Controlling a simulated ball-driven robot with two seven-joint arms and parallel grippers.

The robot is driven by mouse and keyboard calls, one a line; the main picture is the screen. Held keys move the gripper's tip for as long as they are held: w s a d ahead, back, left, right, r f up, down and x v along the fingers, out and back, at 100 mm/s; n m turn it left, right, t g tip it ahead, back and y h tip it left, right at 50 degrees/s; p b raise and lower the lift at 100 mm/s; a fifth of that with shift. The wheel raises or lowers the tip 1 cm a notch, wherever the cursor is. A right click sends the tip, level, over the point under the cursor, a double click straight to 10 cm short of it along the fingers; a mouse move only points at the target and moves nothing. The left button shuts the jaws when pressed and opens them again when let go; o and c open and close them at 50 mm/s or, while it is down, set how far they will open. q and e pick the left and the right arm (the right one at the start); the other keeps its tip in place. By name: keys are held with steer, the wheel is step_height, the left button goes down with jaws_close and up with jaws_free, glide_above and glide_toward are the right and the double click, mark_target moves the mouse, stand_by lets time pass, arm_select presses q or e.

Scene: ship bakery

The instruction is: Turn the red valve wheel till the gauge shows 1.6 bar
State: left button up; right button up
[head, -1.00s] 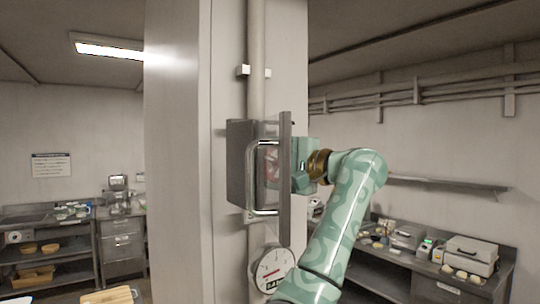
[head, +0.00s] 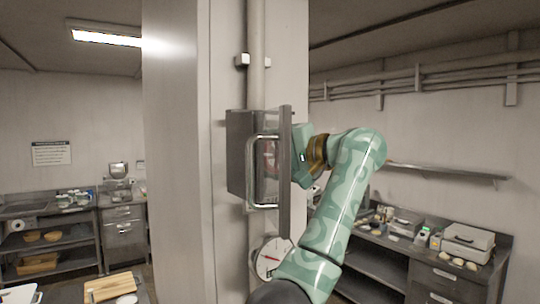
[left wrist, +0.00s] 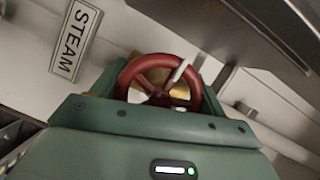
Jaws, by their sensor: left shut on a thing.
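The red valve wheel (head: 269,158) shows partly inside a grey wall box (head: 238,155), behind a bright bar handle (head: 250,172). In the left wrist view the wheel (left wrist: 128,75) stands between the fingers of my left gripper (left wrist: 160,92), with a brass-coloured part behind it. My left gripper (head: 298,163) reaches in from the right of the box and is shut on the wheel. The round white gauge (head: 270,256) is below the box; my arm covers its lower part. Its needle slants across the dial, but the reading is too small to tell. My right gripper is not in view.
A flat upright panel (head: 285,172) stands at the box's right side, close to my gripper. A pipe (head: 256,90) runs up the pillar (head: 175,150). A STEAM sign (left wrist: 76,40) is near the wheel. Counters with bakery items stand left and right, farther back.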

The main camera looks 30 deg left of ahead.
arm_select(q)
steer(key=shift+f, duration=0.1)
steer(key=o, duration=1)
steer(key=shift+c, duration=0.2)
steer(key=d+r+p, duration=0.1)
steer(key=d, duration=1.5)
steer(key=shift+r+p, duration=0.3)
steer(key=shift+r, duration=0.1)
steer(key=shift+d, duration=0.1)
